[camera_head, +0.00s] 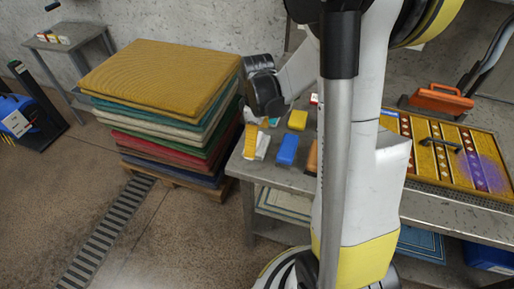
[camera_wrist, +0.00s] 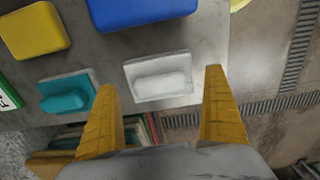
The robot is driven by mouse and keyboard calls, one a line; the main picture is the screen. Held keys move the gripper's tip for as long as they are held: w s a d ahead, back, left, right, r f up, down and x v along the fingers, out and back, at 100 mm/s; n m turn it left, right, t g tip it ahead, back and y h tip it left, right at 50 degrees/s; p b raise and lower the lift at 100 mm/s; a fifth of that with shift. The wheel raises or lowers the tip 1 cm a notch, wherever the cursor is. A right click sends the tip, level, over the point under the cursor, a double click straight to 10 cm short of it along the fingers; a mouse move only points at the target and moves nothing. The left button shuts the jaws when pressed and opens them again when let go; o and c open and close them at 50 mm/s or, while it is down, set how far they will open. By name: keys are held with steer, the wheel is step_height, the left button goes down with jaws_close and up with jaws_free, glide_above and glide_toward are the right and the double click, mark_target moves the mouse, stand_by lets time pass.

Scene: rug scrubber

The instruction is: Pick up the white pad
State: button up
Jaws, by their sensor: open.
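The white pad (camera_wrist: 160,77) lies flat on the grey metal table (camera_wrist: 205,48), near its edge, and has a raised rounded grip on top. In the wrist view it shows between and beyond the two yellow fingers of my gripper (camera_wrist: 160,82), which are apart and empty. In the head view the white pad (camera_head: 262,146) shows at the table's left end, partly hidden by a yellow finger of my gripper (camera_head: 252,138). The fingers appear to be above the pad; I cannot tell the exact height.
A teal pad (camera_wrist: 68,94), a yellow pad (camera_wrist: 33,30) and a blue pad (camera_wrist: 140,9) lie near the white pad. A stack of rugs (camera_head: 160,75) stands left of the table. A patterned rug (camera_head: 440,160) and an orange-handled tool (camera_head: 440,98) are at the right.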

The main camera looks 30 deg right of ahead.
mark_target(260, 138)
step_height(260, 138, down, 2)
steer(key=shift+f, duration=0.15)
steer(key=c, duration=1)
steer(key=shift+r, duration=0.65)
steer(key=shift+c, duration=0.2)
steer(key=r+p, duration=0.1)
steer(key=r, duration=0.1)
steer(key=r+p, duration=0.1)
steer(key=r, duration=0.1)
steer(key=shift+s+d, duration=0.1)
steer(key=shift+d, duration=0.3)
steer(key=s+d+r+p, duration=0.2)
steer(key=d+r, duration=0.4)
steer(key=d, duration=0.4)
steer(key=shift+d+p, duration=0.35)
steer(key=shift+p, duration=0.55)
